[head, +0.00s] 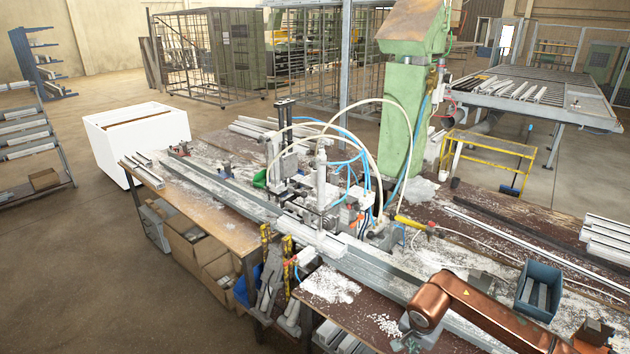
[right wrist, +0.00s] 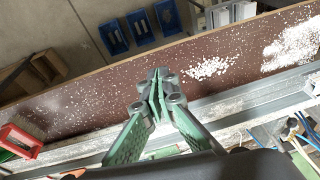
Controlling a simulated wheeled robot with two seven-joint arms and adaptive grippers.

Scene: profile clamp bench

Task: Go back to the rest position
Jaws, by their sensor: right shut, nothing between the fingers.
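My right arm (head: 470,307), copper-coloured, comes in from the lower right of the head view over the front part of the bench. My right gripper (right wrist: 158,86) has green-grey fingers that meet at the tips in the right wrist view. It is shut with nothing between the fingers, over the brown bench top (right wrist: 110,93). In the head view the right gripper (head: 410,342) shows only in small part at the bottom, below the arm. My left gripper is not in view.
A clamp machine (head: 320,190) with hoses stands mid-bench on a long metal rail (head: 225,190). A blue-grey bin (head: 540,288) with metal pieces stands right of my right arm. White shavings (right wrist: 212,67) lie on the bench. A red bin (right wrist: 20,141) shows at left in the wrist view.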

